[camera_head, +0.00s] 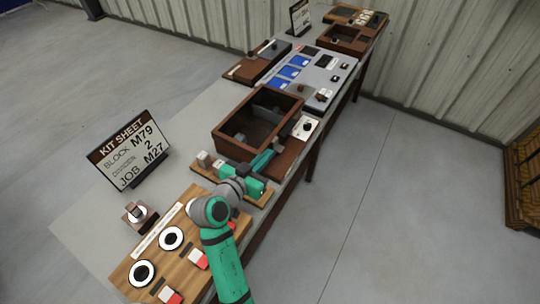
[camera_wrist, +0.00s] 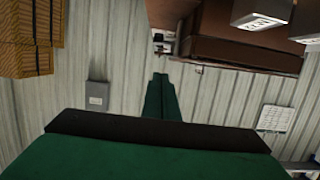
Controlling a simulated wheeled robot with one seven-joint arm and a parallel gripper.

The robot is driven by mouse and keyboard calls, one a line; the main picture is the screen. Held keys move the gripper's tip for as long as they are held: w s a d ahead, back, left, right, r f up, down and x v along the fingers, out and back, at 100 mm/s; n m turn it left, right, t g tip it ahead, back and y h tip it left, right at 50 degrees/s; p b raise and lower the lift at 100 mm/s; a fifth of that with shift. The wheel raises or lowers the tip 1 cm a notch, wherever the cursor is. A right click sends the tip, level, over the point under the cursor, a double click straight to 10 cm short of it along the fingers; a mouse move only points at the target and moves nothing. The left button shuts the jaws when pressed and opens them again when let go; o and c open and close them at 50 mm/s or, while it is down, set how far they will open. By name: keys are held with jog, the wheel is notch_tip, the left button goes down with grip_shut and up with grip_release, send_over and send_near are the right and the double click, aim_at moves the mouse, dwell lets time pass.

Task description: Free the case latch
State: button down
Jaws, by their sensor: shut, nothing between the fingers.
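The brown open-topped case (camera_head: 228,139) stands in the middle of the bench. My gripper (camera_head: 274,146) is at the case's near right corner, with its fingers pointing along its right side. A small dark and metallic fitting (camera_wrist: 160,42) shows just beyond the fingertips. I cannot tell whether it is the latch. The gripper is shut and holds nothing.
A white plate with a dark knob (camera_head: 305,127) sits right of the case. A kit sheet sign (camera_head: 128,151) stands left. A wooden panel with round dials (camera_head: 150,253) lies in front. A grey panel with blue squares (camera_head: 318,70) lies behind.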

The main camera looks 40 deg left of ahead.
send_over(277, 147)
jog(key=s+d, duration=0.2)
jog(key=s, duration=0.2)
jog(key=f, duration=0.3)
jog(key=w+f, duration=0.1)
jog(key=f, duration=0.1)
jog(key=shift+w+a, duration=0.1)
jog(key=shift+w, duration=0.05)
jog(key=shift+a+f, duration=0.1)
jog(key=shift+f, duration=0.4)
jog(key=shift+d+f, duration=0.1)
jog(key=shift+d, duration=0.25)
